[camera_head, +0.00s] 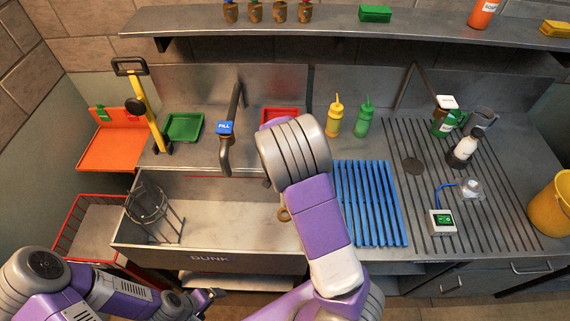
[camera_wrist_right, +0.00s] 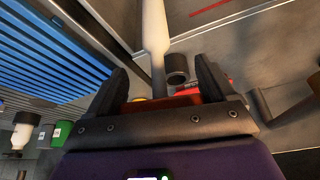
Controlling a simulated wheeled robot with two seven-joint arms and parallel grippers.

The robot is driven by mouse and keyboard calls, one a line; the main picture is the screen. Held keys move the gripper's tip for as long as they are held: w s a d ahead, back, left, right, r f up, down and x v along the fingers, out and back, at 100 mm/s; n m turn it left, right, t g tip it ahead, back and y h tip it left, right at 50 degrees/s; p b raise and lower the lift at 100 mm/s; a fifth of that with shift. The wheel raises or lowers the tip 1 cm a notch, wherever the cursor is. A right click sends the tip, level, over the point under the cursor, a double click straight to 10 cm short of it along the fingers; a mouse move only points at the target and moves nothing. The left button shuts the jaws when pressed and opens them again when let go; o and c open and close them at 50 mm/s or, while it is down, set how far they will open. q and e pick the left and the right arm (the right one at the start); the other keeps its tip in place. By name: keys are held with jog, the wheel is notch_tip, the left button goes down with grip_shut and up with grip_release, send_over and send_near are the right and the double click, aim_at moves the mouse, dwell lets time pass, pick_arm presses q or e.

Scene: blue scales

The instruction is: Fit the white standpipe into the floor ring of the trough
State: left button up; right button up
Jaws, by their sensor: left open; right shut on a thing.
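The white standpipe (camera_wrist_right: 155,30) shows in the right wrist view, running away from between the fingers of my right gripper (camera_wrist_right: 160,88), which is shut on it. A brown-red band lies across between the fingers. My right arm hides that gripper and the pipe in the head view. The grey trough (camera_head: 208,258), marked DUNK, lies below and left of my right arm. Its floor ring cannot be made out for certain; a small tan ring (camera_head: 285,214) shows beside my arm. My left gripper (camera_head: 207,298) is open and empty, low in front of the trough.
A wire stand (camera_head: 150,212) is at the trough's left end. A tap (camera_head: 227,150) marked FILL overhangs the back rim. A blue slatted rack (camera_head: 370,205) lies right of the trough. A red wire crate (camera_head: 75,220) stands left. The trough's middle floor is clear.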

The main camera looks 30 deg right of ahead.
jog(key=shift+f+b, duration=1.85)
jog(key=shift+f, duration=0.75)
jog(key=shift+f+b, duration=0.35)
jog(key=shift+f, duration=0.45)
jog(key=shift+f+b, duration=1.5)
jog(key=shift+f, duration=0.2)
jog(key=o, duration=1.6)
jog(key=p+v, duration=0.1)
jog(key=v, duration=0.6)
jog(key=shift+s+r+p, duration=0.1)
jog(key=shift+r+p, duration=0.2)
jog(key=shift+p, duration=0.1)
